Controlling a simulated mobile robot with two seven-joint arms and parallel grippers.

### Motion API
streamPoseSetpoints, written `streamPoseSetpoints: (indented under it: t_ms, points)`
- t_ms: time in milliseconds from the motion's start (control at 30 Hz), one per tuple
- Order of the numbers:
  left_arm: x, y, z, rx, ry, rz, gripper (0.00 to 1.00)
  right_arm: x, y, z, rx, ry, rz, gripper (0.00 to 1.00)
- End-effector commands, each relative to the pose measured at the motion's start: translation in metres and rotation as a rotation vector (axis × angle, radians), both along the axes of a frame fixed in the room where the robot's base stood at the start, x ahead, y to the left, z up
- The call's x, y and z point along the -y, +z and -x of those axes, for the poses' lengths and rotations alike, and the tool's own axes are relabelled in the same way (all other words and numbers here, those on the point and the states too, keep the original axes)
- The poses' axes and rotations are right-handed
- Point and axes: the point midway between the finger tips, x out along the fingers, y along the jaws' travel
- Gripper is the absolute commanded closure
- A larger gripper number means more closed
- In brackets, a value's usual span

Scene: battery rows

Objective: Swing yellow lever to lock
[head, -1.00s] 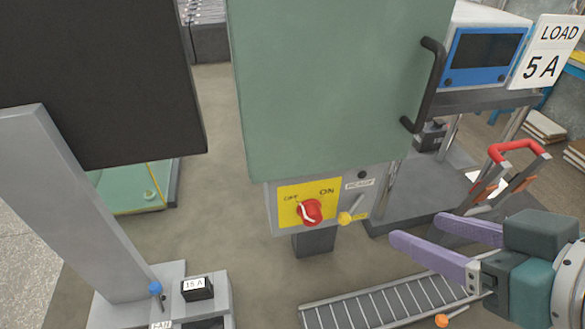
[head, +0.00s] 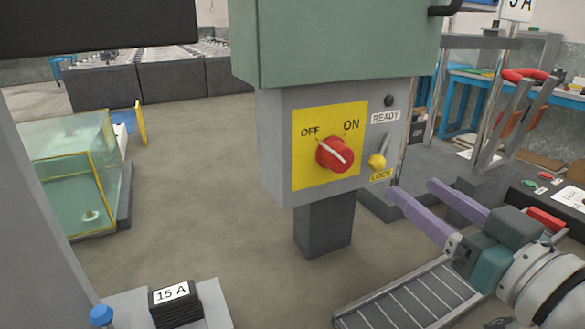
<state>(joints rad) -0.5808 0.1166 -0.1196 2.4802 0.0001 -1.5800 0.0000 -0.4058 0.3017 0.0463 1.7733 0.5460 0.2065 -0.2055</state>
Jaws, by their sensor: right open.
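The yellow lever (head: 377,162) sits on the right part of the grey switch box, above a yellow LOCK label (head: 382,175). Its yellow hub has a pale handle that points up and slightly right. The red rotary knob (head: 334,154) is on the yellow OFF/ON plate (head: 310,177) to its left; its white mark slants from upper left to lower right. My right gripper (head: 412,194) is open and empty, with purple fingers pointing up-left, below and right of the lever and apart from it in the picture. My left gripper is out of view.
A green cabinet (head: 340,40) overhangs the switch box. A READY label (head: 385,117) and dark round lamp are above the lever. A ladder-like rack (head: 415,296) lies below. A block marked 15 A (head: 176,305) is at lower left. A frame with a red handle (head: 530,74) stands right.

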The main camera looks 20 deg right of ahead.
Motion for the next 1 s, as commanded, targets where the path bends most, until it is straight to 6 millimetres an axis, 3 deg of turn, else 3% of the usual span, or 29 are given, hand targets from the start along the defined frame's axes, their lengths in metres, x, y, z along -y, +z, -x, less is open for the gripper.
streamPoseSetpoints:
  t_ms: [200, 433, 833, 1000]
  points:
    - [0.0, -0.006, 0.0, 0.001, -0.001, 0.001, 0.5, 0.001, 0.0, -0.042, 0.003, 0.0, 0.0, 0.35]
    - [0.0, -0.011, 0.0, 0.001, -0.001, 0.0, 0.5, 0.002, 0.0, -0.072, 0.001, 0.001, -0.001, 0.35]
    - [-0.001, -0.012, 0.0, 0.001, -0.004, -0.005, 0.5, 0.002, 0.0, -0.079, -0.002, 0.001, 0.0, 0.35]
    - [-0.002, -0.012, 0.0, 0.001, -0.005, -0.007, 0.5, 0.002, 0.0, -0.079, -0.002, 0.001, 0.0, 0.54]
